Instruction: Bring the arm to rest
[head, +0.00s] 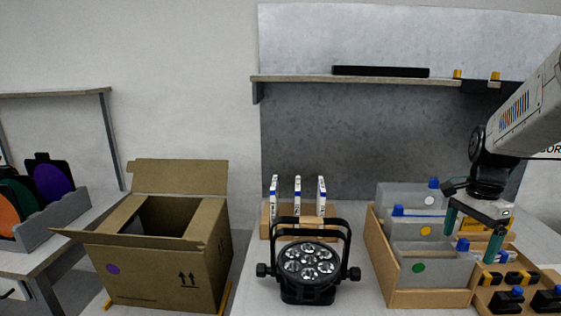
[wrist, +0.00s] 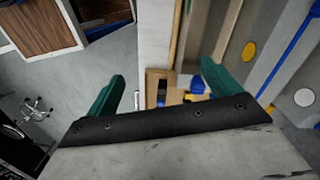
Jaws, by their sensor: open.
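My gripper (head: 471,240) hangs from my arm on the right in the head view, with its teal fingers apart and nothing between them. It is above the right side of a wooden bin that holds grey divider panels. In the wrist view my gripper (wrist: 160,87) also shows open and empty, with a finger on each side. Below and beyond the fingers, the wrist view shows a table edge and small yellow and blue items, too small to tell apart.
A par can (head: 309,268) stands on the table left of the wooden bin (head: 375,246). An open cardboard box (head: 158,268) is farther left. Black-and-yellow parts (head: 507,299) lie at the lower right. A shelf (head: 370,80) runs along the back wall.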

